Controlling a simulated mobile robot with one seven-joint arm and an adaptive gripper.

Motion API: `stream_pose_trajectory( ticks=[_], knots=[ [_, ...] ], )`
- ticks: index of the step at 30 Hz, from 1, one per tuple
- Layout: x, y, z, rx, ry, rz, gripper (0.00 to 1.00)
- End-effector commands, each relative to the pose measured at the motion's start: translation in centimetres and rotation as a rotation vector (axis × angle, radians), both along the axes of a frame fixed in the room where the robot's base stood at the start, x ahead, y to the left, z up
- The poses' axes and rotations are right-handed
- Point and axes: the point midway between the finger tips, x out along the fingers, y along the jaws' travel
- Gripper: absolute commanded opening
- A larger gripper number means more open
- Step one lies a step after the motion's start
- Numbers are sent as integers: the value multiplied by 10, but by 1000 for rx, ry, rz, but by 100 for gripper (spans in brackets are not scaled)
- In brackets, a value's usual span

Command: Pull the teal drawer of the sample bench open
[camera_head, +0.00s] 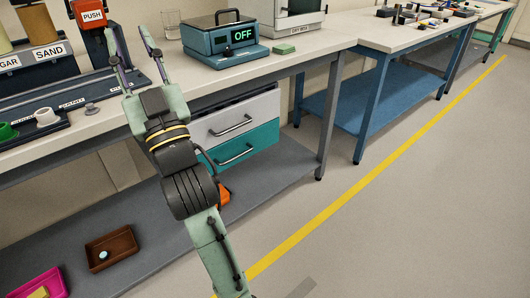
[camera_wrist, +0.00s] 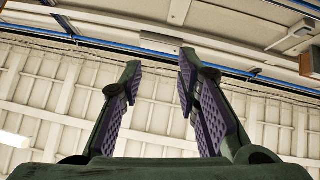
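The teal drawer (camera_head: 246,149) sits under the sample bench top, below a white drawer (camera_head: 235,118). It looks shut and has a dark bar handle (camera_head: 236,155) across its front. My gripper (camera_head: 129,43) is raised above the bench, up and to the left of the drawer, with its fingers pointing up and away. In the wrist view my gripper (camera_wrist: 158,85) has its two fingers apart with nothing between them. The wrist view shows only wall and ceiling, not the drawer. My arm covers the left part of the drawer unit in the head view.
The bench top (camera_head: 290,57) carries a teal device reading OFF (camera_head: 225,42), a glass beaker (camera_head: 171,24) and a red PUSH dispenser (camera_head: 95,35). A lower shelf (camera_head: 180,225) holds a brown tray (camera_head: 111,249) and a pink tray (camera_head: 37,283). Open floor (camera_head: 400,220) lies to the right.

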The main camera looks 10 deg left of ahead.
Motion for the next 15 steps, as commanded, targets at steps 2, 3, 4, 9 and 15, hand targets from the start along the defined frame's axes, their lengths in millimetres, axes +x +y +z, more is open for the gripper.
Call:
stream_pose_trajectory(
  ticks=[2,3,4,9,15],
  knots=[
    [73,-36,-49,-75,160,-141,30],
    [104,-57,-74,-106,245,-198,30],
    [127,-74,-95,-125,313,-238,30],
    [224,-171,-236,-137,772,-326,30],
    [261,-176,-403,171,1394,90,30]
  ],
)
